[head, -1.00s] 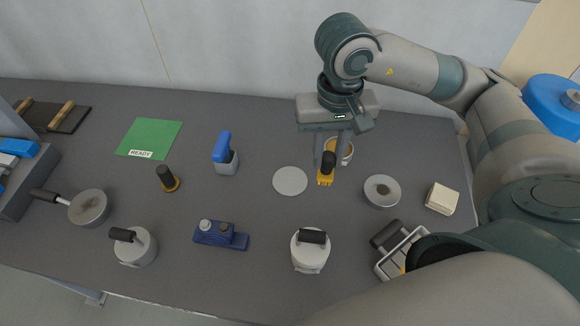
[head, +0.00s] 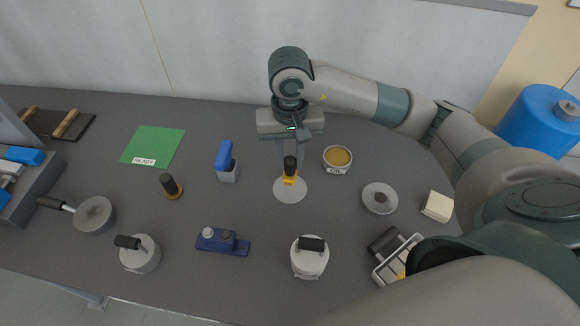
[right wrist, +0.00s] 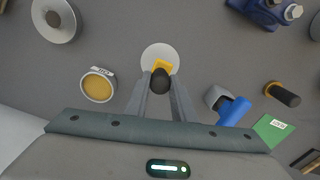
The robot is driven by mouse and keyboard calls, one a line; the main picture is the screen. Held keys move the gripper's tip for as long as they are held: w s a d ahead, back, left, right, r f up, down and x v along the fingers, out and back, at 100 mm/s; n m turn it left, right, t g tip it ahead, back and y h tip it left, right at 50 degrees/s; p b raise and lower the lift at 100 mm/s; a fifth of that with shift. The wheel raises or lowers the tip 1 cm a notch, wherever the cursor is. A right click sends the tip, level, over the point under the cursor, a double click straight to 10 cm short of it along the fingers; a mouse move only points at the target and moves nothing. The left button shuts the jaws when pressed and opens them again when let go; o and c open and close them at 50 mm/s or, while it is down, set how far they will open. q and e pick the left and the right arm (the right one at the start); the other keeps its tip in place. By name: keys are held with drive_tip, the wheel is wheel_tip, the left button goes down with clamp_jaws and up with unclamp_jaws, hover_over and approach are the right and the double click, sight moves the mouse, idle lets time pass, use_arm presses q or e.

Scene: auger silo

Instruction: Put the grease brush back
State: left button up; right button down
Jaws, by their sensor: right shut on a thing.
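The grease brush (head: 289,178), with a black handle and a yellow lower part, is upright between the fingers of my right gripper (head: 290,160). The gripper is shut on its handle. In the right wrist view the brush (right wrist: 162,67) shows between the two fingers, over the light grey round disc (right wrist: 153,52). In the head view the brush overlaps the same disc (head: 291,194); I cannot tell whether it touches it. My left gripper is not in view.
An open cup of amber oil (head: 337,158) stands just right of the brush. A blue-handled tool (head: 226,165) stands to the left. A metal dish (head: 380,198) and a lidded white pot (head: 309,261) are nearby. The green READY mat (head: 155,143) is bare.

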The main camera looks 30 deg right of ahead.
sight(290, 170)
drive_tip(key=shift+f+p, duration=0.95)
drive_tip(key=shift+f, duration=1)
drive_tip(key=shift+f, duration=0.2)
drive_tip(key=c, duration=1.5)
unclamp_jaws()
drive_tip(key=shift+r, duration=0.1)
